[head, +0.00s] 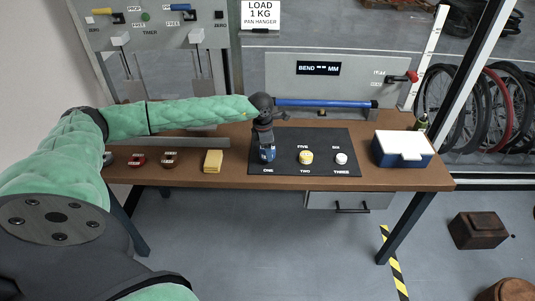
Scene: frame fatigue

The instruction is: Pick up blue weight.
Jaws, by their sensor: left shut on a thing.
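The blue weight (267,155) is at the left of the dark mat (320,140), above the label ONE. My left arm reaches in from the left, and my left gripper (265,143) points down over the mat, shut on the blue weight. The gripper hides the upper part of the weight. I cannot tell whether the weight touches the mat. A yellow weight (306,157) stands by the label TWO and a white weight (341,158) by the label THREE. My right gripper is not in view.
A yellow block (213,161) and red-topped pieces (138,160) lie left of the mat. A white and blue box (403,148) stands at the right. A blue bar (325,103) runs behind the mat, below the BEND display (318,68).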

